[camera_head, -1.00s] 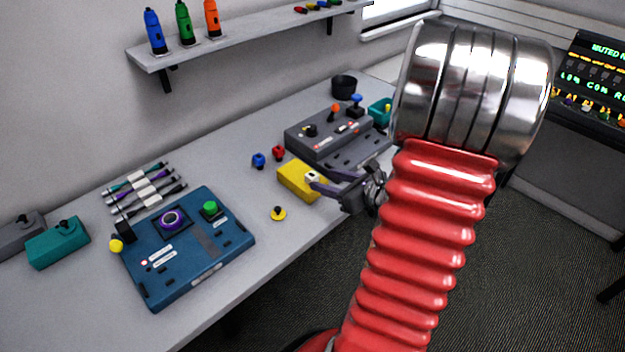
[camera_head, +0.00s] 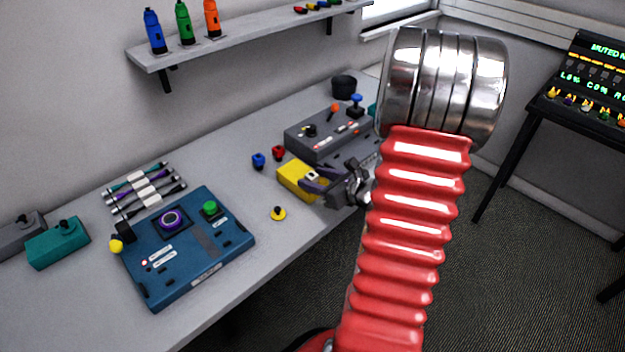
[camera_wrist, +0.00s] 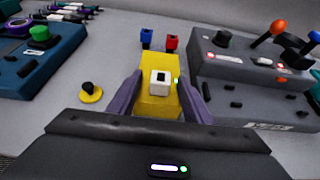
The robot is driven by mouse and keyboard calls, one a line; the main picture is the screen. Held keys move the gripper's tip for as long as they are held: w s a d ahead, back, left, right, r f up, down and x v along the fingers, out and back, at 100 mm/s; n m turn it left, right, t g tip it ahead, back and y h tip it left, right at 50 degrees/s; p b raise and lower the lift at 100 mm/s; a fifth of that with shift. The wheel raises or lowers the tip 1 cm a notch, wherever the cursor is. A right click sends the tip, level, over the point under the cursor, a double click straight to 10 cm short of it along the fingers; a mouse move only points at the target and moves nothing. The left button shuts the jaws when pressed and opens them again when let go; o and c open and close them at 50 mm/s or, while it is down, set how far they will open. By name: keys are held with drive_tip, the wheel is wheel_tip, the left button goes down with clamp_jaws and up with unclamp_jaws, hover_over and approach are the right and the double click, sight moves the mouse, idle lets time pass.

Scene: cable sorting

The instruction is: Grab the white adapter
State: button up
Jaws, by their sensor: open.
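The white adapter (camera_wrist: 160,82) is a small white block with a dark square socket. It sits on top of the yellow box (camera_wrist: 157,64) in the wrist view, between the two purple fingers of my gripper (camera_wrist: 158,98). The fingers stand apart on either side, and gaps show between them and the adapter. In the head view my gripper (camera_head: 312,182) reaches in from the right over the yellow box (camera_head: 290,174). There the adapter is mostly hidden by the fingers.
A grey console (camera_wrist: 250,85) stands close to the right of the box. Blue (camera_wrist: 147,38) and red (camera_wrist: 171,43) adapters lie behind it. A yellow disc (camera_wrist: 90,92) lies to the left. A blue console (camera_head: 190,250) is farther left on the desk.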

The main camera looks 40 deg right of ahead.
drive_tip(key=shift+c, duration=0.2)
idle(0.3)
drive_tip(key=c, duration=1.1)
wheel_tip(320, 180, up, 10)
idle(0.5)
idle(0.4)
